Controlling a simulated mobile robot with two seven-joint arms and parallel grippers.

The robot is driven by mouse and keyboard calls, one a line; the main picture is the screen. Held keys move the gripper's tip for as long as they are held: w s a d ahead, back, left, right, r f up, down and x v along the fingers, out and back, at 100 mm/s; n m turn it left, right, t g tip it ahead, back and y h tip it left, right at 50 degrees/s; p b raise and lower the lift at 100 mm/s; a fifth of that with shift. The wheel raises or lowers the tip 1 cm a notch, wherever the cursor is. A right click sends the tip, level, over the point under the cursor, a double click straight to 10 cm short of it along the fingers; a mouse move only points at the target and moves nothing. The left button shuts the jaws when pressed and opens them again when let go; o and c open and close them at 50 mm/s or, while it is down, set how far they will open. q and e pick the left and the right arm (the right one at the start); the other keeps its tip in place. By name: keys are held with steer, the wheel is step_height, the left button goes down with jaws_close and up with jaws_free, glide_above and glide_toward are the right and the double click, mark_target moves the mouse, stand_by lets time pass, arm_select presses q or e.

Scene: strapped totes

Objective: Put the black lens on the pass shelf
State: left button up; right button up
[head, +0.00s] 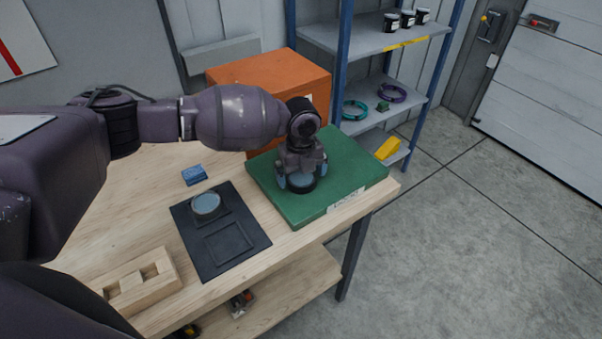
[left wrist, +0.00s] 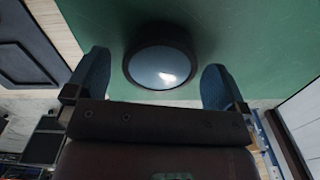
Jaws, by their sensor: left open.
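A round lens with a thick black rim and blue-grey glass (head: 303,183) lies on a green board (head: 270,183) on the workbench. In the left wrist view the lens (left wrist: 158,62) lies between and a little beyond my two blue fingertips, with a gap on each side. My left gripper (head: 301,178) is open, pointing down over the lens, and partly hides it in the head view. A rack with grey shelves and blue posts (head: 343,45) stands behind the bench; its upper shelf (head: 365,42) has a yellow strip on the edge. My right gripper is not in view.
Another round lens (head: 206,204) sits on a black tray (head: 199,253). A blue block (head: 194,175), a wooden holder (head: 140,282) and an orange box (head: 262,75) share the bench. The rack holds dark jars (head: 407,19), rings (head: 392,93) and a yellow item (head: 388,148).

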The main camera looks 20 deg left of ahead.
mark_target(301, 176)
arm_select(q)
step_height(301, 176, up, 12)
stand_by(0.5)
steer(key=shift+f, duration=0.1)
